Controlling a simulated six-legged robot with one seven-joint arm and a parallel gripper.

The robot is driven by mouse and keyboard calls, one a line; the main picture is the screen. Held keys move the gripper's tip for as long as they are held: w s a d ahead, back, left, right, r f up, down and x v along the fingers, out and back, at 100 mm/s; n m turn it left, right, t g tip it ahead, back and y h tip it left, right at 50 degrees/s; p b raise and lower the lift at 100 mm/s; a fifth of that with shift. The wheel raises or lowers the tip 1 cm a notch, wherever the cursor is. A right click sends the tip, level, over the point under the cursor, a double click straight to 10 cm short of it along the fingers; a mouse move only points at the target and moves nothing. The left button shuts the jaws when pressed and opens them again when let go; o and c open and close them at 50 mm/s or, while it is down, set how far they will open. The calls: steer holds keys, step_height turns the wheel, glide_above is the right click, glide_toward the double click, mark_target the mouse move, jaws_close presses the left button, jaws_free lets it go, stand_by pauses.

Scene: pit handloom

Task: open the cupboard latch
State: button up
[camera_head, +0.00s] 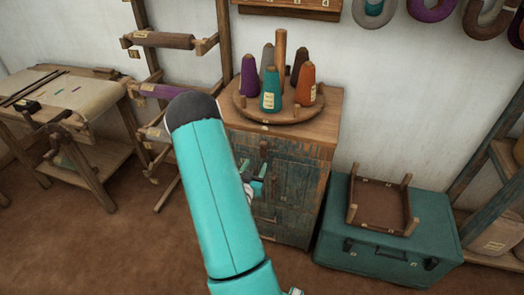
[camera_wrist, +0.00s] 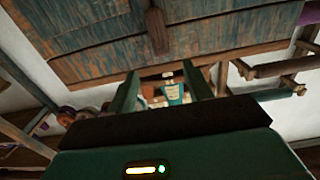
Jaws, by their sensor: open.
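The cupboard (camera_head: 295,190) is a wooden cabinet with worn blue-green doors, partly hidden behind my teal arm. In the wrist view its weathered planked front (camera_wrist: 95,50) fills the top. A brown upright wooden bar, seemingly the latch (camera_wrist: 157,30), lies on that front near the picture's top middle. My gripper (camera_head: 253,177) is in front of the doors in the head view. In the wrist view my gripper (camera_wrist: 162,88) has its two dark green fingers apart, with nothing held between them. The bar shows beyond the fingertips; I cannot tell the exact gap to it.
A round tray (camera_head: 262,118) with several thread cones stands on the cupboard. A teal trunk (camera_head: 385,255) with an upturned small wooden stool (camera_head: 380,205) is at the right. A roller rack (camera_head: 165,42) and a low table (camera_head: 75,90) are at the left. Bare brown floor lies at front left.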

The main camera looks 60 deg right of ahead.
mark_target(263, 148)
steer(key=d, duration=0.3)
steer(key=w+d, duration=0.1)
steer(key=d, duration=0.5)
steer(key=shift+w+d, duration=0.25)
steer(key=shift+w, duration=0.1)
steer(key=c, duration=1)
